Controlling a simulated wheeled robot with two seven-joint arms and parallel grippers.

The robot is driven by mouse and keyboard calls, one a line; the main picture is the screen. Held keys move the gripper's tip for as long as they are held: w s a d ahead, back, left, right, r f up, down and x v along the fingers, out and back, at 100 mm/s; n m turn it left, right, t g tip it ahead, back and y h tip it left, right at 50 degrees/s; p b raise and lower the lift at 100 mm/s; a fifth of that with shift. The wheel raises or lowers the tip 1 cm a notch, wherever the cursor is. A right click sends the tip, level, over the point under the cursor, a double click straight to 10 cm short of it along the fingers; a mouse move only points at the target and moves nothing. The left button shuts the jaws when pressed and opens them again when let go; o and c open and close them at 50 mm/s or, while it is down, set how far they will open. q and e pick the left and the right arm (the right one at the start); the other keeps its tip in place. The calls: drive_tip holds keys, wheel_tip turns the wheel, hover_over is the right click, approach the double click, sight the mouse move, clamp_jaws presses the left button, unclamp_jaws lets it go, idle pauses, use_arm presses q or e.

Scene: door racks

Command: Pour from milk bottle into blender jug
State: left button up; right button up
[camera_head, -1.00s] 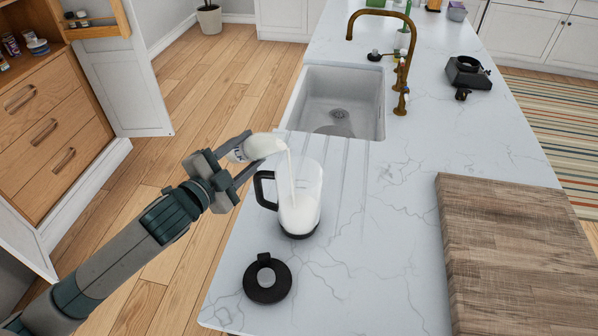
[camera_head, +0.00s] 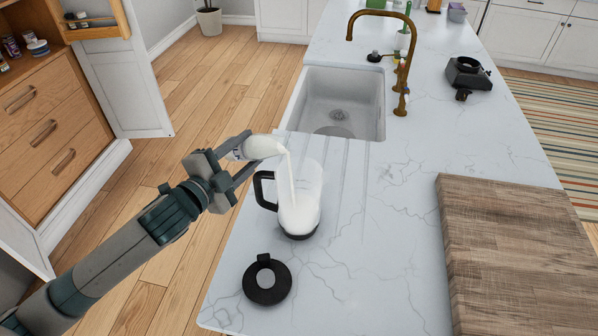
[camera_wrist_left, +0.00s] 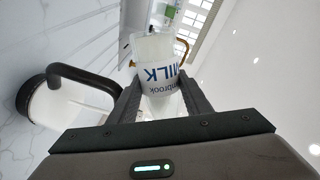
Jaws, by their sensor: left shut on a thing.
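The milk bottle (camera_head: 262,147) is white and lies tipped almost on its side, its mouth to the right. My left gripper (camera_head: 238,162) is shut on it, and its blue MILK label (camera_wrist_left: 160,72) shows between the fingers (camera_wrist_left: 155,105) in the left wrist view. A white stream (camera_head: 291,172) falls from the mouth into the blender jug (camera_head: 300,208). The clear jug stands upright on the counter, with a black handle to the left and milk inside. In the left wrist view the jug (camera_wrist_left: 62,108) shows at the left. My right gripper is not in view.
A black lid (camera_head: 267,280) lies on the white counter (camera_head: 370,270) in front of the jug. A wooden board (camera_head: 520,250) is at the right. The sink (camera_head: 340,95) with a brass tap (camera_head: 402,70) is behind. A black blender base (camera_head: 468,73) stands farther back.

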use_arm(q)
drive_tip(key=shift+a+m+b, duration=0.1)
drive_tip(key=shift+m+b, duration=0.25)
drive_tip(key=shift+m, duration=0.25)
idle(0.7)
drive_tip(key=shift+d+r+m+p, duration=0.2)
drive_tip(key=shift+r+m+p, duration=0.1)
drive_tip(key=shift+p, duration=0.2)
drive_tip(key=shift+s+d+r+m+p, duration=0.25)
drive_tip(key=shift+d+r+m+p, duration=0.25)
drive_tip(key=shift+p, duration=0.45)
idle(1.3)
drive_tip(key=shift+w+a+f+n+b, duration=0.15)
drive_tip(key=shift+a+f+n+b, duration=0.25)
drive_tip(key=shift+f+b, duration=0.45)
drive_tip(key=shift+w+a+f+n+b, duration=0.15)
drive_tip(key=shift+a+n+b, duration=0.15)
drive_tip(key=shift+b, duration=0.45)
drive_tip(key=shift+r+n+p, duration=0.3)
drive_tip(key=shift+n+p, duration=0.1)
drive_tip(key=shift+p, duration=0.1)
drive_tip(key=shift+n, duration=0.4)
drive_tip(key=shift+d, duration=0.1)
